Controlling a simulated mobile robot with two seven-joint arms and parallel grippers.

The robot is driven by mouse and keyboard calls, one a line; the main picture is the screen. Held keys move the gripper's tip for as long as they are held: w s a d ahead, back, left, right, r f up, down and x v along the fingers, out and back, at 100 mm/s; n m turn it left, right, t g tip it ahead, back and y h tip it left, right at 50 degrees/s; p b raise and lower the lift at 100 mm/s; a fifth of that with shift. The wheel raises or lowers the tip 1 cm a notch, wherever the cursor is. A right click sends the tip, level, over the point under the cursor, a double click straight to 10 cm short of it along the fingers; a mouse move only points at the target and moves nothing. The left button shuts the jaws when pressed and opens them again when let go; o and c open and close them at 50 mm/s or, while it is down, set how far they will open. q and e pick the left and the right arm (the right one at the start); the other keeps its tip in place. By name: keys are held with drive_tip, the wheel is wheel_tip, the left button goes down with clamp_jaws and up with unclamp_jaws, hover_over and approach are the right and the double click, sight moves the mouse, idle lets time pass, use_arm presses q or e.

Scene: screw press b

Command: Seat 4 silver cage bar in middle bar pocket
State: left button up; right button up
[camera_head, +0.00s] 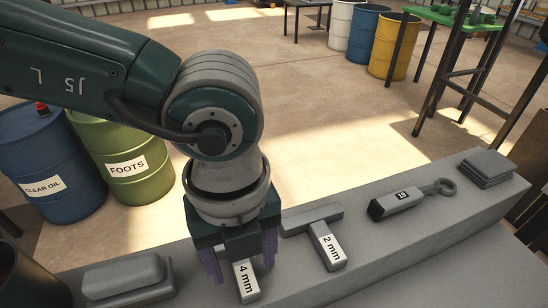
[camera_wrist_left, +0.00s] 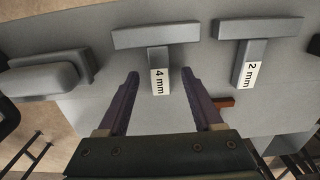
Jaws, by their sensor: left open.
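A grey T-shaped piece with a white label "4 mm" (camera_head: 246,283) lies on the grey bench top; it also shows in the left wrist view (camera_wrist_left: 158,58). My left gripper (camera_head: 242,262) has its purple fingers spread and empty. In the left wrist view the gripper (camera_wrist_left: 160,74) has its fingertips on either side of the labelled stem, apart from it in the picture. Its height above the piece is hard to tell. A similar T-shaped piece labelled "2 mm" (camera_head: 326,242) lies to the right. I cannot make out a silver cage bar or the middle bar pocket.
A grey rounded block on a plate (camera_head: 125,275) lies left. A labelled grey tool with a ring end (camera_head: 408,200) and stacked grey plates (camera_head: 487,168) lie right. A small reddish-brown piece (camera_wrist_left: 222,102) shows near the right finger. Drums (camera_head: 125,165) stand beyond the bench.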

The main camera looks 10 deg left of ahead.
use_arm(q)
drive_tip(key=shift+f, duration=0.55)
clamp_jaws()
idle(1.0)
